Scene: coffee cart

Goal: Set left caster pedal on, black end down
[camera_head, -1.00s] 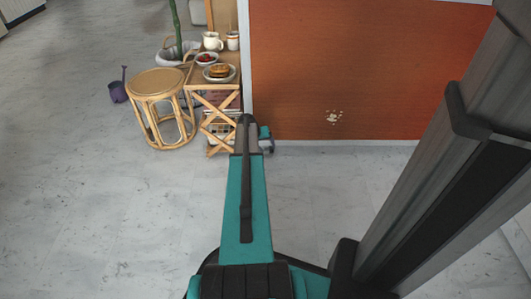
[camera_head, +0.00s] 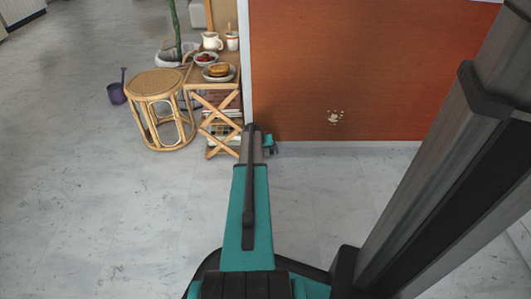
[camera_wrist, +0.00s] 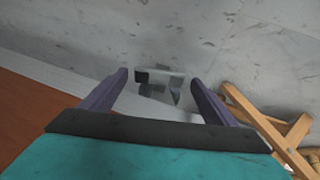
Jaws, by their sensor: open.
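In the wrist view a small caster (camera_wrist: 158,92) sits low near the floor, with a short pedal (camera_wrist: 160,76) across its top. The pedal looks dark toward its left end and pale toward its right end; I cannot tell which end is lower. My gripper (camera_wrist: 160,79) is open, its two purple fingers apart on either side of the pedal in the picture. I see no clear contact, and the gap in depth is hard to judge. In the head view my gripper (camera_head: 271,148) is at the foot of the orange panel, and the caster cannot be made out there.
The orange cart panel (camera_head: 370,70) rises beside my gripper, with a pale base edge (camera_wrist: 60,88). A rattan shelf (camera_head: 221,125) with crossed legs stands close on the left, bearing food and a jug (camera_head: 212,41). A rattan stool (camera_head: 156,84) is farther left. The front floor is clear.

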